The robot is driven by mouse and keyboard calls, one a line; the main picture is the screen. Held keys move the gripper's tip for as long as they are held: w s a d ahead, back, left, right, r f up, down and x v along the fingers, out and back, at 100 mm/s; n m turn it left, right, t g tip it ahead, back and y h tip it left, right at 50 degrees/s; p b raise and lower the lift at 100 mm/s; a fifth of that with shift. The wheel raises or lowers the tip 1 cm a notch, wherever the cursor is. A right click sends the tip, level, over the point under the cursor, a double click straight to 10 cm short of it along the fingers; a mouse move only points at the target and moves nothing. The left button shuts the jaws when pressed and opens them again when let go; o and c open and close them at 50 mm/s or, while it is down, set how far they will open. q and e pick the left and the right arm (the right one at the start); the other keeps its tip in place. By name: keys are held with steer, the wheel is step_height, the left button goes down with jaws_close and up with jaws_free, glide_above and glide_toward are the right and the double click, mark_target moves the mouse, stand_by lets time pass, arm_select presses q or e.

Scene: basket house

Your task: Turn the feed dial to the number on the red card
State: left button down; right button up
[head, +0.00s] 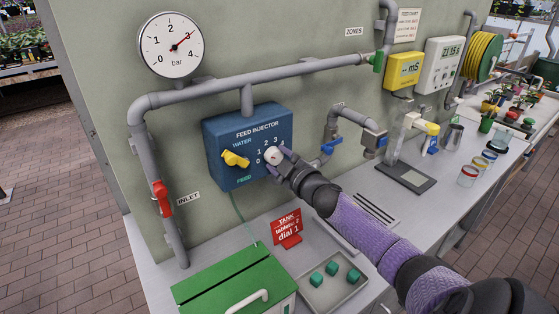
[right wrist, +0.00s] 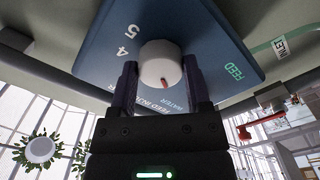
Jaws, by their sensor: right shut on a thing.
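The feed dial (head: 273,155) is a white round knob on the blue feed injector box (head: 226,128), with numbers printed around it. My right gripper (head: 279,160) is shut on the dial. In the right wrist view, the dial (right wrist: 160,62) sits between the two fingers, and a small red mark shows on its face near the lower edge. The 4 and 5 show there; other numbers are hidden, so I cannot tell which number the mark points at. The red card (head: 286,228) stands on the bench and reads "TANK, tablets 2, dial 1". My left gripper is not in view.
A yellow water valve (head: 235,159) sits left of the dial. A green lidded box (head: 232,280) and a tray (head: 345,302) with green cubes stand on the bench below. A red inlet lever (head: 161,197) is on the left pipe, a blue valve handle (head: 331,146) to the right.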

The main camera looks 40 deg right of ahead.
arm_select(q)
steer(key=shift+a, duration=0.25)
arm_select(e)
steer(key=o, duration=1.3)
steer(key=shift+s, duration=0.25)
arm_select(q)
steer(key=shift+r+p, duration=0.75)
arm_select(e)
steer(key=s, duration=0.6)
steer(key=s+a, duration=0.1)
steer(key=s, duration=0.2)
steer(key=shift+s, duration=0.2)
